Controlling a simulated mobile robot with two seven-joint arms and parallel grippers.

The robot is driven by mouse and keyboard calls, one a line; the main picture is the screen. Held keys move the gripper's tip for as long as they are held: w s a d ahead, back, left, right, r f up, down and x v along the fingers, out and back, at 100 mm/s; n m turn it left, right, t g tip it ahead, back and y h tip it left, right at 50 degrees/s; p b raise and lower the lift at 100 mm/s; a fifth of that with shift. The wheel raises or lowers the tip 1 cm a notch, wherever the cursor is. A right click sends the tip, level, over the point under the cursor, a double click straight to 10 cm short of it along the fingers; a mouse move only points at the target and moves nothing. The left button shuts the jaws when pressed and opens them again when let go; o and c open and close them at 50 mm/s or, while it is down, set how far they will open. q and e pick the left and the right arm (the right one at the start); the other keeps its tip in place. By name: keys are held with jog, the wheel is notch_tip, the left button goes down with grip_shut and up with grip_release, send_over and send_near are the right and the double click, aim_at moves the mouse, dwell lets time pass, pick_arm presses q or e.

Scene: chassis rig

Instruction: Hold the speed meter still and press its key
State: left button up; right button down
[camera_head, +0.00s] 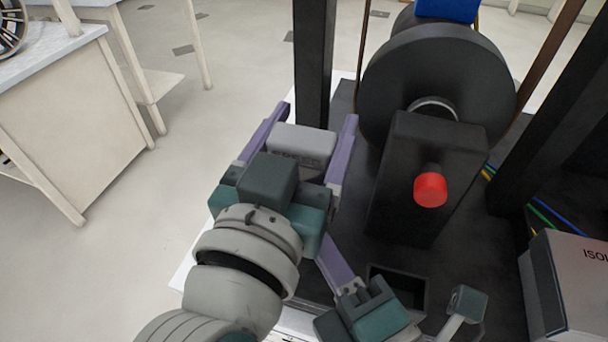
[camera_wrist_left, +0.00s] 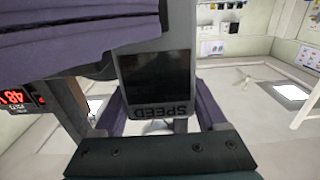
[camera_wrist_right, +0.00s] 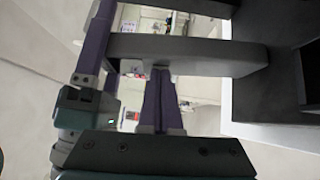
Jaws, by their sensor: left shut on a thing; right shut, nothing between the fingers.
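The speed meter (camera_head: 301,143) is a grey box between the purple fingers of my left gripper (camera_head: 318,114) in the head view. In the left wrist view its dark screen (camera_wrist_left: 155,77) and the label SPEED, upside down, face the camera. The left fingers clamp it from both sides. My right gripper (camera_head: 327,243) is shut and empty, low and to the right of the left one. In the right wrist view its closed fingertips (camera_wrist_right: 160,70) are at the lower edge of the grey meter (camera_wrist_right: 190,52); I cannot tell whether they touch. The key is not distinguishable.
A black block with a red button (camera_head: 431,190) and a large dark disc (camera_head: 440,85) stand right of the meter. A dark post (camera_head: 314,60) rises behind it. A grey box (camera_head: 570,285) is at lower right. A bench (camera_head: 75,110) stands at left, with open floor between.

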pick_arm(q)
jog(key=shift+s+f, duration=0.15)
jog(key=shift+f, duration=0.1)
pick_arm(e)
jog(key=shift+d+r, duration=0.1)
pick_arm(q)
jog(key=shift+r, duration=0.1)
pick_arm(e)
jog(key=s+a+v, duration=0.1)
jog(key=a+v, duration=0.1)
jog(key=v, duration=1)
jog(key=shift+s+a+f, duration=0.2)
jog(key=shift+s+f, duration=0.1)
jog(key=shift+s, duration=0.2)
pick_arm(q)
jog(key=o, duration=1.5)
jog(key=shift+r, duration=0.1)
